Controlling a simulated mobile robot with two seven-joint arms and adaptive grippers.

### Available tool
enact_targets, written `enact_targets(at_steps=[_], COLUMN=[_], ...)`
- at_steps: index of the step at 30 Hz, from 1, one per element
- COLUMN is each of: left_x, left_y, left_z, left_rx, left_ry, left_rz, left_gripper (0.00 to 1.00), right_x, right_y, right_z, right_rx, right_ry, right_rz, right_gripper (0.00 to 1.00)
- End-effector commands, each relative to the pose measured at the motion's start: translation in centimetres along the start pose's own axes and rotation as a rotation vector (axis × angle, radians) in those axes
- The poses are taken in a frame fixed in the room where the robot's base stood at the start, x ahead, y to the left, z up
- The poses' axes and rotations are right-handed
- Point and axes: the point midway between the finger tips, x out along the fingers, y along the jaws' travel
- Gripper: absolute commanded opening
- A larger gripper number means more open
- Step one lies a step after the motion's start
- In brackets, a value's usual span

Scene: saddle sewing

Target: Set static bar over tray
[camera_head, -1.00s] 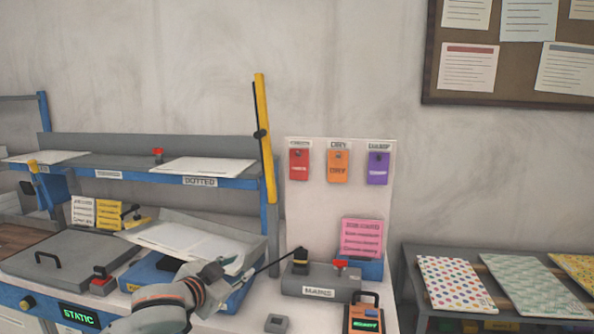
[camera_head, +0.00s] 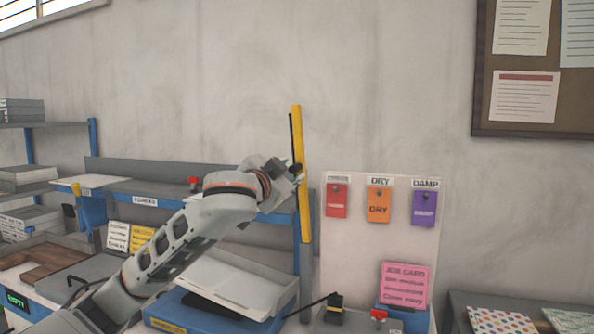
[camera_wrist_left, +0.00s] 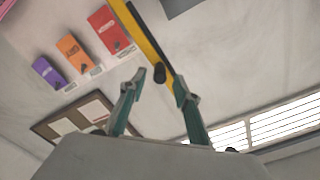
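The static bar, a long yellow bar with a thin dark strip (camera_head: 302,215), stands almost upright at the right end of the blue-edged shelf. My left gripper (camera_head: 294,170) is at the bar's middle height. In the left wrist view, the bar (camera_wrist_left: 150,42) runs diagonally past my left gripper (camera_wrist_left: 159,86). Its fingers are open, with the bar's dark knob (camera_wrist_left: 159,73) between the tips; contact is not clear. A grey tray (camera_head: 278,284) with white sheets lies below, over a blue base (camera_head: 210,314). My right gripper is out of view.
A white panel (camera_head: 350,250) with red, orange and purple tags stands right of the bar. The shelf (camera_head: 150,188) runs behind my left arm.

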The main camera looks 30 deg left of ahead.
Motion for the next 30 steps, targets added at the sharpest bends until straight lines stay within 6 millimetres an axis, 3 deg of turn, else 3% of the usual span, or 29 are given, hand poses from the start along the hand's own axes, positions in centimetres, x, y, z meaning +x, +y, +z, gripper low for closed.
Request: enact_targets(at_steps=[7, 18, 22, 30], left_x=[3.1, 3.8, 3.8, 3.8], left_y=[0.0, 0.0, 0.0, -0.1], left_z=[0.0, 0.0, 0.0, 0.1], left_rx=[-0.001, 0.001, 0.001, -0.003], left_ry=[-0.001, 0.001, 0.000, 0.000], left_rz=[0.000, 0.000, 0.000, 0.000], left_gripper=[0.32, 0.32, 0.01, 0.00], right_x=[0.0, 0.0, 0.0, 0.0], right_y=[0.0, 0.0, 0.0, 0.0], right_z=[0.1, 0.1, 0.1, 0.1], right_rx=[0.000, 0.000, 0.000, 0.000], right_ry=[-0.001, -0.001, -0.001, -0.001], right_rz=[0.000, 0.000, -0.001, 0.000], right_gripper=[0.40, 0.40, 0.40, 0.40])
